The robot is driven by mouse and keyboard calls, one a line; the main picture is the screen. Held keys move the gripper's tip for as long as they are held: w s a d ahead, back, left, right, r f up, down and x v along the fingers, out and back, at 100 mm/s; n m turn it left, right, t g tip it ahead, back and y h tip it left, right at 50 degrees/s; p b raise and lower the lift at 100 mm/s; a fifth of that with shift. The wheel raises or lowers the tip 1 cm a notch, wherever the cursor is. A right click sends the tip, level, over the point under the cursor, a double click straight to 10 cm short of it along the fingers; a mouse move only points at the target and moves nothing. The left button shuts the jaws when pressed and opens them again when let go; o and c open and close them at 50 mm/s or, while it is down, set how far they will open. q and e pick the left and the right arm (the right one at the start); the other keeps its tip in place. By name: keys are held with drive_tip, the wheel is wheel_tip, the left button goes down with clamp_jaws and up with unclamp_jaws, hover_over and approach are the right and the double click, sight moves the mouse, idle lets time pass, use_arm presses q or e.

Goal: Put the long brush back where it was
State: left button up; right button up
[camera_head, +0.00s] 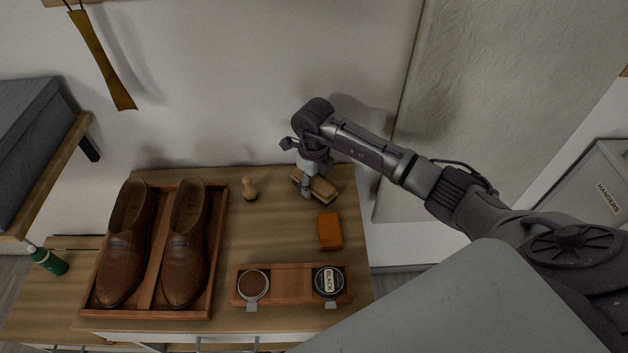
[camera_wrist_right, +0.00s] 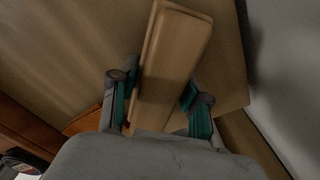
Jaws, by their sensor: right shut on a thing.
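The long brush (camera_head: 322,188) has a light wooden back and is at the back right of the wooden cabinet top. My right gripper (camera_head: 308,184) reaches down over it from above and is shut on it. In the right wrist view, the brush's wooden back (camera_wrist_right: 172,65) lies between the two green-padded fingers (camera_wrist_right: 158,103). Whether the brush touches the cabinet top is hard to tell. My left gripper is in neither view.
A tray (camera_head: 220,250) with brown shoes is on the left. A small round brush (camera_head: 250,189), an orange block (camera_head: 329,231) and a wooden holder (camera_head: 292,270) with two polish tins are near. A wall is behind. Bare top lies mid-cabinet.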

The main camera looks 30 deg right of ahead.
sight(314, 179)
drive_tip(key=shift+f, duration=0.2)
drive_tip(key=o, duration=1)
drive_tip(key=shift+r, duration=0.1)
drive_tip(key=shift+r, duration=0.1)
drive_tip(key=shift+r, duration=0.25)
wheel_tip(314, 179, up, 10)
drive_tip(key=b, duration=0.2)
drive_tip(key=shift+r+b, duration=0.25)
drive_tip(key=shift+b, duration=0.15)
drive_tip(key=shift+r, duration=0.55)
